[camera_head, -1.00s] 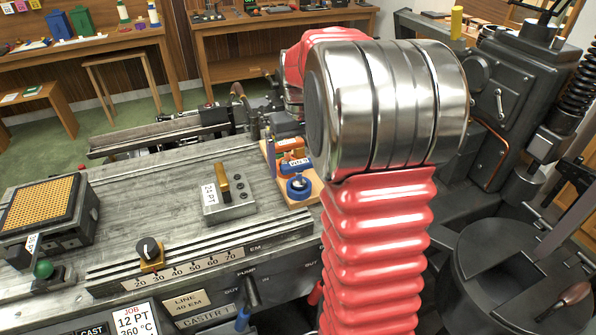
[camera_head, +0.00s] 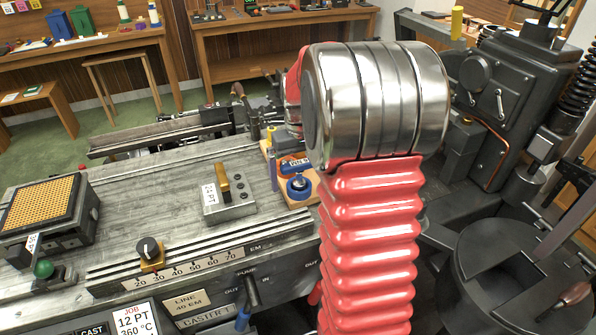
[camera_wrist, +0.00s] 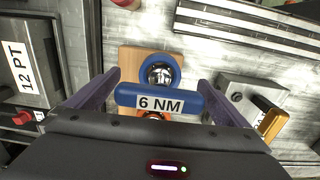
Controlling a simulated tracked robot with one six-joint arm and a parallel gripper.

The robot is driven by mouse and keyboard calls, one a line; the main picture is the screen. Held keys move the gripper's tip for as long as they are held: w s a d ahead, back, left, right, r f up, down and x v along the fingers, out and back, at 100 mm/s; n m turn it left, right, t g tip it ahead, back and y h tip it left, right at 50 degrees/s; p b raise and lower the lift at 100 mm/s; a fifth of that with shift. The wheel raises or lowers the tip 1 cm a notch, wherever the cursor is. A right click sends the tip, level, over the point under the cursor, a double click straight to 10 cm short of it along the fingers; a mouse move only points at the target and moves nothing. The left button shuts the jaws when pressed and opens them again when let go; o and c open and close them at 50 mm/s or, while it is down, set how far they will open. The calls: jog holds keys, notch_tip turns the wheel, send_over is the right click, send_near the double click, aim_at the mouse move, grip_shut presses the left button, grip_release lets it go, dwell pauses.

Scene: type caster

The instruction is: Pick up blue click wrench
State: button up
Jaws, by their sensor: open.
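The blue click wrench (camera_wrist: 190,100) has a handle with a white "6 NM" label, between my fingers in the wrist view. A blue ring with a shiny dome (camera_wrist: 158,74) sits just beyond it. In the head view the blue wrench (camera_head: 292,167) is on a small wooden board (camera_head: 312,192), partly hidden by my arm. My gripper (camera_wrist: 160,82) is open, one finger on each side of the blue handle; I cannot tell whether they touch it. An orange part (camera_wrist: 154,116) shows just under the blue handle.
A metal block with a brass piece labelled "24 PT" (camera_head: 228,205) stands left of the board on the caster bed. A machine box labelled "12 PT" (camera_wrist: 22,75) is at left in the wrist view. Bare bed lies between the 24 PT block and the tray at far left.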

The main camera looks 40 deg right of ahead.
jog(key=shift+c, duration=0.6)
jog(key=c, duration=1.1)
